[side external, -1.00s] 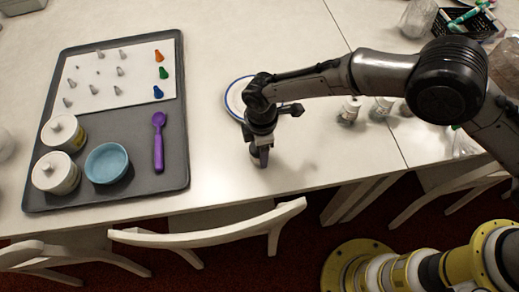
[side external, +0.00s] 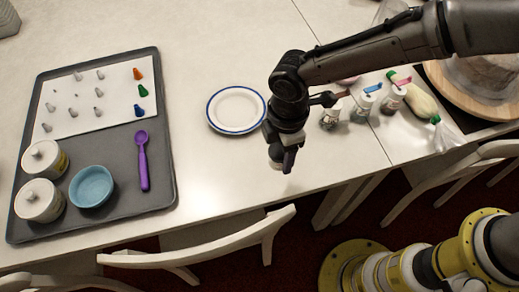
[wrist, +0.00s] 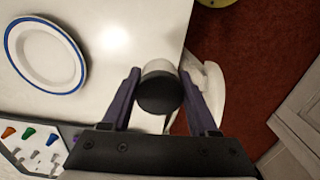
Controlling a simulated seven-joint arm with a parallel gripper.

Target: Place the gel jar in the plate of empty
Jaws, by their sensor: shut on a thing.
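My gripper (side external: 284,160) is low over the front edge of the table, to the right of and nearer the front than the plate. It is shut on a small jar, which I take as the gel jar (wrist: 160,92); it has a dark round end and a pale body between the two fingers. In the side view the jar is mostly hidden behind the fingers. The white plate with a blue rim (side external: 237,110) lies flat and empty on the table. It also shows at upper left in the wrist view (wrist: 45,55).
A grey tray (side external: 110,195) at left holds piping tips, two lidded pots (side external: 42,180), a blue bowl (side external: 91,187) and a purple scoop (side external: 143,160). Small bottles (side external: 362,108) stand right of my gripper. A chair (side external: 205,245) is at the front edge.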

